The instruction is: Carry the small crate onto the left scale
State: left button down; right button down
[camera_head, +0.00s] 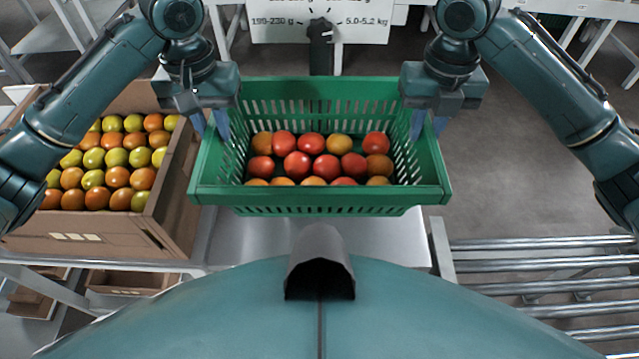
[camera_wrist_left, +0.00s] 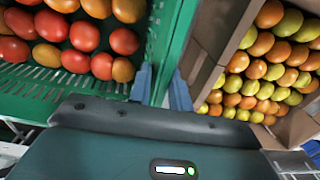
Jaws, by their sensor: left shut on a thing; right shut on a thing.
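The small crate is a green slotted plastic crate (camera_head: 320,197) holding several red and orange tomatoes, in the middle of the head view. My left gripper (camera_head: 209,124) is shut on its left wall; the left wrist view shows the fingers (camera_wrist_left: 159,88) on either side of the green rim (camera_wrist_left: 166,45). My right gripper (camera_head: 429,124) is shut on its right wall. The crate looks level. Below it is a pale metal surface (camera_head: 390,243); I cannot tell whether the crate touches it. No scale can be clearly made out.
A cardboard box (camera_head: 172,215) of green and orange tomatoes stands close at the left, also in the left wrist view (camera_wrist_left: 224,40). A roller conveyor (camera_head: 545,264) lies at the lower right. A sign with weight ranges (camera_head: 280,30) stands behind the crate. Floor shows at the right.

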pick_arm(q)
jog(key=shift+w+d, duration=0.1)
jog(key=shift+w, duration=0.2)
pick_arm(e)
jog(key=shift+w+a+f, duration=0.1)
jog(key=shift+w, duration=0.2)
pick_arm(q)
jog(key=shift+s, duration=0.1)
pick_arm(e)
jog(key=shift+s, duration=0.1)
pick_arm(q)
jog(key=shift+s, duration=0.1)
pick_arm(e)
jog(key=shift+s, duration=0.1)
pick_arm(q)
jog(key=shift+f, duration=0.2)
pick_arm(e)
jog(key=shift+f, duration=0.1)
